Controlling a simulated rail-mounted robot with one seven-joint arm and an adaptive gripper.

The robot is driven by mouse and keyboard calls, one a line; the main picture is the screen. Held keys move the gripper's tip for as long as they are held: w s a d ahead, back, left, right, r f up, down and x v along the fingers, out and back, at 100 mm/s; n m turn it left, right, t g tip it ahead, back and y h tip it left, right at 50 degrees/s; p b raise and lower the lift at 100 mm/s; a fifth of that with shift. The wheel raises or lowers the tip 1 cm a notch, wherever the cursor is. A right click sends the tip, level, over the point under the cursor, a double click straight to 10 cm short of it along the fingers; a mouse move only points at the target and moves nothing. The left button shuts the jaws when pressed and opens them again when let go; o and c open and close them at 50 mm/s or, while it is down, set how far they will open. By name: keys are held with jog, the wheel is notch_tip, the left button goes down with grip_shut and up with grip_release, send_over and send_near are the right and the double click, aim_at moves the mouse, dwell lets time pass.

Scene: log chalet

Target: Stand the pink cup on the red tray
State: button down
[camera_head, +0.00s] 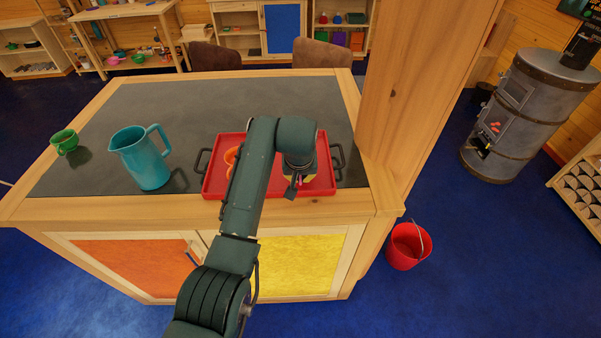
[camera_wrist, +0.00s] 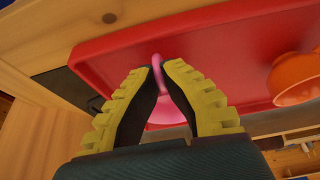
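The red tray (camera_head: 212,184) lies on the dark worktop near its front edge; its red surface also fills much of the wrist view (camera_wrist: 110,55). My gripper (camera_head: 297,182) is low over the right part of the tray. In the wrist view its yellow-padded fingers (camera_wrist: 164,66) are closed together on the thin handle of the pink cup (camera_wrist: 165,112). The cup's body is mostly hidden behind the fingers. I cannot tell whether its base touches the tray. In the head view my arm and gripper mostly hide the cup.
An orange cup or bowl (camera_wrist: 298,80) is on the tray, left of my arm in the head view (camera_head: 231,156). A teal jug (camera_head: 146,160) and a green cup (camera_head: 64,141) stand farther left. A wooden post (camera_head: 415,90) rises close to the right. The worktop behind the tray is clear.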

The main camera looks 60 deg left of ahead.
jog(key=shift+f, duration=0.25)
jog(key=c, duration=1.2)
grip_release()
jog(key=shift+c, duration=0.2)
jog(key=b+v, duration=0.3)
jog(key=v, duration=0.9)
jog(key=shift+r, duration=0.1)
